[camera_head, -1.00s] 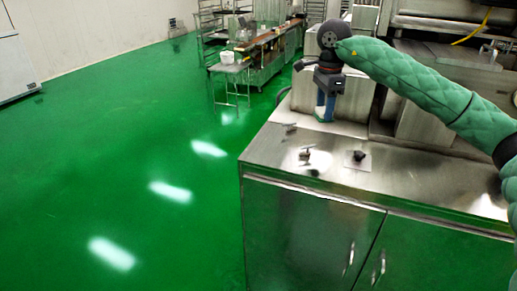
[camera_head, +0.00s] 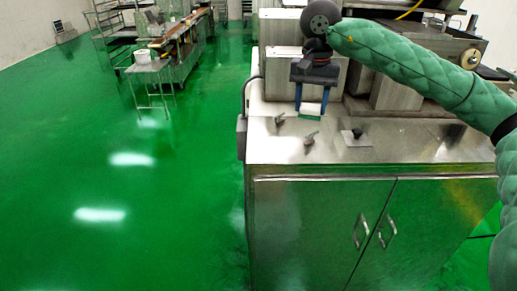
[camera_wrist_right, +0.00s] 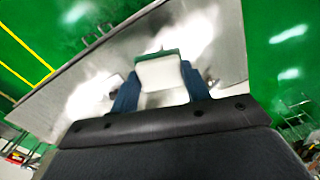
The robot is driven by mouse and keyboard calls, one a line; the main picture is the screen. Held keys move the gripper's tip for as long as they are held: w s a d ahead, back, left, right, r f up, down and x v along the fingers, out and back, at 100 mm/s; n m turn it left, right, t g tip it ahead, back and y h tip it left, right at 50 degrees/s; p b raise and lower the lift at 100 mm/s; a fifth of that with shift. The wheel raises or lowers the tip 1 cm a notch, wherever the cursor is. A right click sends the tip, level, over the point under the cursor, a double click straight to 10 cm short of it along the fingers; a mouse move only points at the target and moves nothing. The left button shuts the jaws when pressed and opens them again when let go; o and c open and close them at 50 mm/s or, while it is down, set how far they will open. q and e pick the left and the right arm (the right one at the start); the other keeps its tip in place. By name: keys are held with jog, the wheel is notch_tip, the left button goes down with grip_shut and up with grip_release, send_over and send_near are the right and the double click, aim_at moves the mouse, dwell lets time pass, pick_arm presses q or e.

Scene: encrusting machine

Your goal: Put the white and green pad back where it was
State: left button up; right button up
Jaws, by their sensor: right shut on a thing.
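The white and green pad (camera_head: 310,109) is between the two blue fingers of my right gripper (camera_head: 311,103), over the back left part of the steel cabinet top. The right gripper is shut on it and points down. In the right wrist view the pad's white face (camera_wrist_right: 162,76) and green far edge (camera_wrist_right: 157,54) show between the fingers. I cannot tell whether the pad touches the steel top. My left gripper is not in view.
Small dark knobs or fittings stand on the steel top (camera_head: 420,148), one (camera_head: 357,133) on a small plate. Steel machine housings (camera_head: 280,50) rise behind the gripper. The front of the top is mostly clear. A trolley and small table (camera_head: 150,68) stand far left on green floor.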

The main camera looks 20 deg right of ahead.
jog(key=shift+s+d+n, duration=0.1)
jog(key=shift+n, duration=1.1)
jog(key=shift+a+n, duration=0.2)
jog(key=shift+n, duration=0.1)
jog(key=p, duration=0.6)
send_over(264, 149)
notch_tip(264, 149, down, 7)
jog(key=shift+r, duration=0.1)
jog(key=shift+f, duration=0.35)
jog(key=shift+s+f+p, duration=0.1)
jog(key=shift+f+p, duration=0.3)
jog(key=shift+p, duration=0.2)
jog(key=shift+f+p, duration=0.7)
jog(key=shift+f, duration=0.7)
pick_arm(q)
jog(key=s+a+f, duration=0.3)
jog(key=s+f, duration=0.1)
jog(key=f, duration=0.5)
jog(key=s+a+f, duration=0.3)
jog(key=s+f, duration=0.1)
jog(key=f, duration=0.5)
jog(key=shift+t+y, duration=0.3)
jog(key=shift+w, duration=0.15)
pick_arm(e)
jog(key=shift+f, duration=0.15)
